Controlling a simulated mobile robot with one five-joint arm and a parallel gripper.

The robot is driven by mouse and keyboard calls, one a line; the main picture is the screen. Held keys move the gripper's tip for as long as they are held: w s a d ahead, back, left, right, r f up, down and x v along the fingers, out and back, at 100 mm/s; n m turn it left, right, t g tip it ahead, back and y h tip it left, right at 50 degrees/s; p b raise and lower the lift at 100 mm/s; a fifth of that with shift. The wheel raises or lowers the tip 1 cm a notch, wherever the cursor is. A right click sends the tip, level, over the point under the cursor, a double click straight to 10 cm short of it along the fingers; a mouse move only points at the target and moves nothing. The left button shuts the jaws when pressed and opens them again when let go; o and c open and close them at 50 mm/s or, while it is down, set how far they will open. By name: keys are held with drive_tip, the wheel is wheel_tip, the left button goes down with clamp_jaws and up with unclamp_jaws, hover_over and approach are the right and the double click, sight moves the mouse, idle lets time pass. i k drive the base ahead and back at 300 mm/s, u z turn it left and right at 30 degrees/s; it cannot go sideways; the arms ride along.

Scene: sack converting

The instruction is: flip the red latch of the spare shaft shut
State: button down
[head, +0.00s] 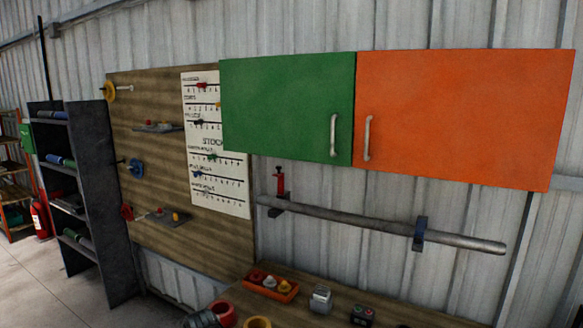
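The spare shaft (350,222) is a long grey bar that lies across brackets on the corrugated wall, below the cabinets. The red latch (280,182) is at the shaft's left end. It stands upright above its dark bracket and looks open, not folded over the shaft. A blue latch (420,234) sits around the shaft further right and looks closed. My gripper is not in view.
A green cabinet door (285,105) and an orange cabinet door (460,115) hang above the shaft. A bench (335,290) below holds an orange tray (271,288), rings and small blocks. A wooden board (150,90) is to the left.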

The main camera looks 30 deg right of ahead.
sight(279, 170)
drive_tip(key=u, duration=0.05)
drive_tip(key=i, duration=0.85)
